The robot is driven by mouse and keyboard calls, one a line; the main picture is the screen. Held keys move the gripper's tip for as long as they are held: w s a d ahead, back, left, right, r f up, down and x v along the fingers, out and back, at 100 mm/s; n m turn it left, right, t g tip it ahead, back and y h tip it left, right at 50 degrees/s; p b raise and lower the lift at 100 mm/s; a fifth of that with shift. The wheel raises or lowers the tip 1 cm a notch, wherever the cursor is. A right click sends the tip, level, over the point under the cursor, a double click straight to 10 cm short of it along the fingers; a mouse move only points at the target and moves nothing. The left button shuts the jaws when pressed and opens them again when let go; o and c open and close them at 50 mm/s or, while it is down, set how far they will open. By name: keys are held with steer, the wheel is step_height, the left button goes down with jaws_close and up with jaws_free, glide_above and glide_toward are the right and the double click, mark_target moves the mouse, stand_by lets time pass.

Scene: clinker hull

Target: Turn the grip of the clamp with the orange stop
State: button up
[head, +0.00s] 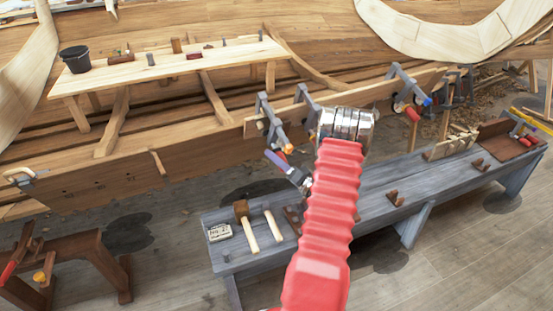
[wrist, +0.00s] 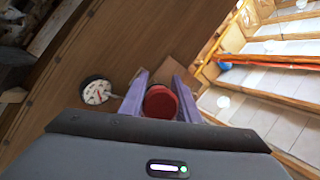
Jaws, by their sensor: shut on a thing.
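The clamp with the orange stop (head: 288,149) hangs on the plank left of my arm in the head view; its grey frame stands up over the plank edge. My gripper (head: 272,156) shows there by its purple fingers and grey body, just below and left of the stop. In the wrist view, my gripper (wrist: 160,88) has its two purple fingers on either side of a round red grip (wrist: 160,103). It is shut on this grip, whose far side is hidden. The grip itself cannot be made out in the head view.
A second clamp (head: 304,97) sits close to the right, partly behind my arm. Another clamp with a blue stop (head: 427,101) is further right. A grey bench (head: 370,195) with mallets (head: 243,222) stands below.

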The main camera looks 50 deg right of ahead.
steer(key=shift+s+a+m+t+y, duration=0.15)
steer(key=shift+m+t+y, duration=0.25)
steer(key=shift+m, duration=0.5)
steer(key=o, duration=1)
steer(key=shift+o, duration=0.2)
steer(key=shift+r, duration=0.1)
steer(key=v, duration=1.3)
steer(key=shift+s+f, duration=0.3)
steer(key=shift+f, duration=0.05)
